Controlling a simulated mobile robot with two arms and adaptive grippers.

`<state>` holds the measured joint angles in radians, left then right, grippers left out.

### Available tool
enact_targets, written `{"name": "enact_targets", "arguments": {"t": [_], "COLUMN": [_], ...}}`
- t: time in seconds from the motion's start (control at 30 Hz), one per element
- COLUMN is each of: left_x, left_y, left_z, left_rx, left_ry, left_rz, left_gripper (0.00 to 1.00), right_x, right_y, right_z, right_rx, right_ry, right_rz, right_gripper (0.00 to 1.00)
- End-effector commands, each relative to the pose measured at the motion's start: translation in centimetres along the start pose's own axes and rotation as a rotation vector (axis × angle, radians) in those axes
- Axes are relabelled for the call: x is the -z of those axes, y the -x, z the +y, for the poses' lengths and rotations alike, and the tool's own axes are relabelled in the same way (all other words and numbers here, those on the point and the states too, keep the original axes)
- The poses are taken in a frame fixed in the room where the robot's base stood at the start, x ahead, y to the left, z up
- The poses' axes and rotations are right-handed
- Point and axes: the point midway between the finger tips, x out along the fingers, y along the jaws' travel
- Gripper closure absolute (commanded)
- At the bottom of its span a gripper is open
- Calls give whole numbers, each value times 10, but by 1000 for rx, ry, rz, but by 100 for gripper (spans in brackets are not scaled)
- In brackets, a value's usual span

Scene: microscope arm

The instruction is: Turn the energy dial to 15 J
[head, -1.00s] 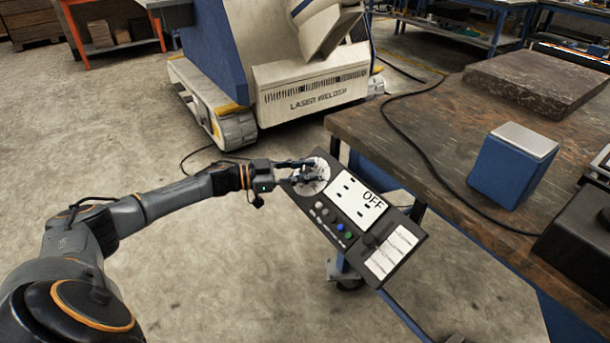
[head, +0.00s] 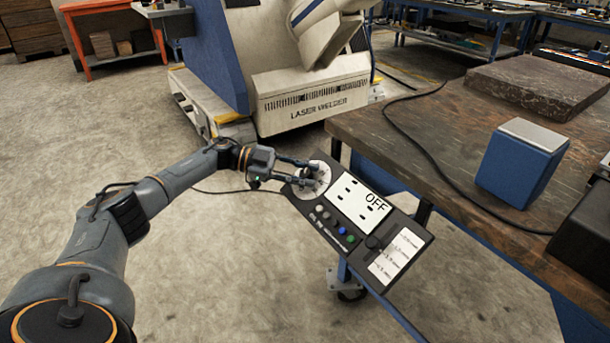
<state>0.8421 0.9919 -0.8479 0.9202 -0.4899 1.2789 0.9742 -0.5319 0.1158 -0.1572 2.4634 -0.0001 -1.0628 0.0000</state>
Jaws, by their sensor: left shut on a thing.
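The energy dial (head: 310,188) is a round pale disc at the upper left end of a dark, tilted control panel (head: 333,232). My left gripper (head: 314,175) reaches in from the left and is shut on the dial's knob; its fingers hide much of the knob and some of the scale. The dial markings are too small to read. My right gripper is not in view.
Small coloured buttons and a black knob (head: 374,242) sit below the display, beside a white label plate (head: 397,256). A workbench (head: 440,135) with a blue box (head: 522,162) stands right. A laser welder (head: 312,98) stands behind. Open floor lies left.

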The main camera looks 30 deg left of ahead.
Motion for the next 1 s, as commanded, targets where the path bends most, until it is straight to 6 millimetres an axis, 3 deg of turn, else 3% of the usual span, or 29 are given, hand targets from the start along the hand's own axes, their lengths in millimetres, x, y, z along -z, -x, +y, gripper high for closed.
{"name": "enact_targets", "arguments": {"t": [0.27, 0.3, 0.4, 0.77, 1.0], "left_x": [0, 0, 0, 0, -1], "left_y": [-1, -1, -1, 3, 40], "left_z": [0, 0, 0, 0, -1], "left_rx": [-2, -2, -2, 1, 3], "left_ry": [0, 0, 0, 0, 1], "left_rz": [2, 2, 2, 0, -3], "left_gripper": [100, 67, 47, 47, 47], "right_x": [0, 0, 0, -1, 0], "right_y": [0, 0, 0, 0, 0], "right_z": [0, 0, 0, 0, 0], "right_rx": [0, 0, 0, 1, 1], "right_ry": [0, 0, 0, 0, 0], "right_rz": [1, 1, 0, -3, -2], "right_gripper": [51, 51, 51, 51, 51]}}
